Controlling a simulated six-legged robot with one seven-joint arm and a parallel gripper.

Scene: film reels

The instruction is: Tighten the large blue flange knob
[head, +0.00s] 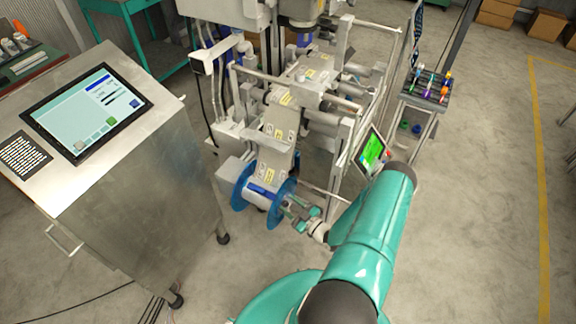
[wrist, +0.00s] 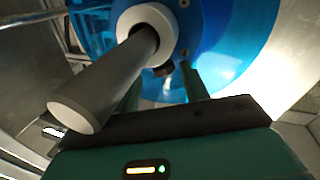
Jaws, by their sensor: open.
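The large blue flange (head: 276,212) is the near disc of a reel on the machine's front spindle. In the wrist view the blue flange (wrist: 222,45) fills the top, with a white hub (wrist: 163,20) and a grey spindle shaft (wrist: 105,80) sticking out toward lower left. A small dark knob (wrist: 164,70) shows at the hub's lower edge. My gripper (wrist: 165,82) is open, its two teal fingers pointing at the flange on either side of the knob. Contact cannot be told. In the head view my gripper (head: 300,212) is just right of the flange.
The spindle shaft passes close over my gripper's left side. A steel console with a touchscreen (head: 100,110) stands at left. A small green screen (head: 374,150) is beside my arm. A rack of coloured items (head: 428,86) stands at upper right. Floor at right is clear.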

